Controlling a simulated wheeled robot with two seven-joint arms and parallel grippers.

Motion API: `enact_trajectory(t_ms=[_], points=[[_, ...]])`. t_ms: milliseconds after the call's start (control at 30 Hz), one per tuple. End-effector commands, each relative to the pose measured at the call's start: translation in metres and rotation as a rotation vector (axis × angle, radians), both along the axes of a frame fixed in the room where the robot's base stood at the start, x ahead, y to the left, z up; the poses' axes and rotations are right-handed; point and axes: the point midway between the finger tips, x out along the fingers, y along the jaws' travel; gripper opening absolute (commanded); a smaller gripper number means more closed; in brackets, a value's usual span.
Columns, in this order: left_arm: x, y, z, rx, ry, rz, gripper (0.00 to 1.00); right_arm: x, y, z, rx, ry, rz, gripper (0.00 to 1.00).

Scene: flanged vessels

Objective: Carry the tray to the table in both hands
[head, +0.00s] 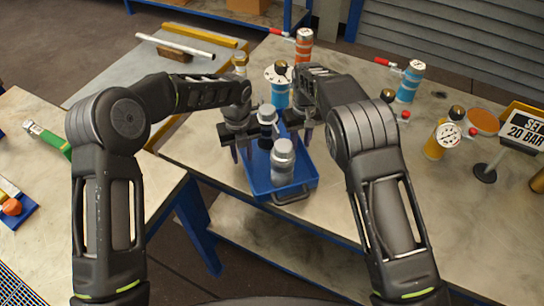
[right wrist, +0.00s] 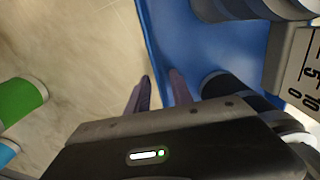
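The blue tray (head: 259,183) rests on the work table (head: 330,212), with a dark handle (head: 291,196) at its near end. A grey capped vessel (head: 282,165) and a second grey-topped vessel (head: 267,117) stand in it. My left gripper (head: 241,153) is at the tray's left side, fingers pointing down and apart. My right gripper (head: 304,138) is at its right side, fingers down. In the right wrist view, the right fingers (right wrist: 159,88) stand on either side of the tray wall (right wrist: 151,45), with a gap visible. The left fingers' contact with the tray is unclear.
Behind the tray stand a blue flanged vessel (head: 278,92) and an orange one (head: 304,46). To the right are another blue vessel (head: 410,82), a yellow gauge vessel (head: 436,148) and a sign (head: 522,130). Another table (head: 30,105) is at left, across a floor gap.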

Motion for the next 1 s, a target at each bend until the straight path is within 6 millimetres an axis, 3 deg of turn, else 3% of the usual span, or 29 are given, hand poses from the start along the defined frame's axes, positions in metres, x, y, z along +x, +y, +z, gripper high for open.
enact_trajectory(t_ms=[267, 633, 800, 1000], points=[[0.001, 0.0, 0.031, -0.001, -0.004, 0.0, 0.27, 0.0, 0.0, 0.0, 0.0, 0.0, 0.0, 0.27], [0.001, 0.0, 0.103, -0.001, -0.003, 0.0, 0.27, 0.0, 0.0, 0.0, 0.0, 0.0, 0.0, 0.27], [0.001, 0.0, 0.117, -0.001, 0.0, 0.0, 0.27, 0.0, 0.0, 0.0, 0.0, 0.0, 0.0, 0.27], [0.0, 0.0, 0.119, 0.0, 0.001, 0.0, 0.27, 0.0, 0.0, 0.0, 0.0, 0.0, 0.0, 0.27]])
